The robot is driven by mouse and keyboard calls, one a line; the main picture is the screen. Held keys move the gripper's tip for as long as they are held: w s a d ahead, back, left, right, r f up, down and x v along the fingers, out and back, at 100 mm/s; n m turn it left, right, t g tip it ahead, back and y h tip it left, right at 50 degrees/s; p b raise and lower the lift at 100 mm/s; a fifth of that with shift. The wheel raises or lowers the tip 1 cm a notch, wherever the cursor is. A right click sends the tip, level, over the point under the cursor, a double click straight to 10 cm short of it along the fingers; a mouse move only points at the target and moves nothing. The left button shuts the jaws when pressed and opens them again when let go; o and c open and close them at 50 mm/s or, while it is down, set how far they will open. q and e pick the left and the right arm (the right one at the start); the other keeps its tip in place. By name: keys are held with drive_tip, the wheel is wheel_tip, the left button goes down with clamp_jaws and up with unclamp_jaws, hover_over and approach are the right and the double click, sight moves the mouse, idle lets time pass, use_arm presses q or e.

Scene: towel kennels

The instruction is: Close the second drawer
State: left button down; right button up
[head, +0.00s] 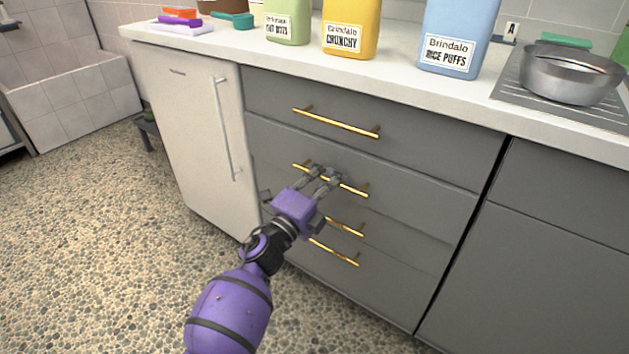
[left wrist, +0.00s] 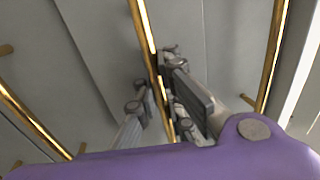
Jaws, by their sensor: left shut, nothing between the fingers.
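The second drawer (head: 415,195) is the grey front below the top drawer in the head view. It looks close to flush with the cabinet; I cannot tell whether a small gap is left. Its gold bar handle (head: 354,189) runs across the front, partly hidden by my left gripper (head: 322,174). The gripper is shut and empty, its fingertips at the handle; I cannot tell if they touch it. The left wrist view shows the fingers (left wrist: 156,80) close beside a gold handle (left wrist: 143,25), with grey drawer fronts behind. My right gripper is not in view.
The top drawer (head: 430,145) is above; lower drawers with gold handles (head: 345,258) are below. A white door (head: 190,130) with a bar handle stands left. Containers and a metal pot (head: 570,78) stand on the counter (head: 390,72). The pebbled floor at left is clear.

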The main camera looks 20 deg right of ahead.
use_arm(q)
drive_tip(key=shift+d+f, duration=0.1)
drive_tip(key=shift+f, duration=0.25)
drive_tip(key=c, duration=2)
unclamp_jaws()
drive_tip(key=shift+o, duration=0.8)
drive_tip(key=shift+w, duration=0.1)
drive_tip(key=shift+r, duration=0.15)
drive_tip(key=v, duration=1.2)
drive_tip(key=shift+r, duration=0.1)
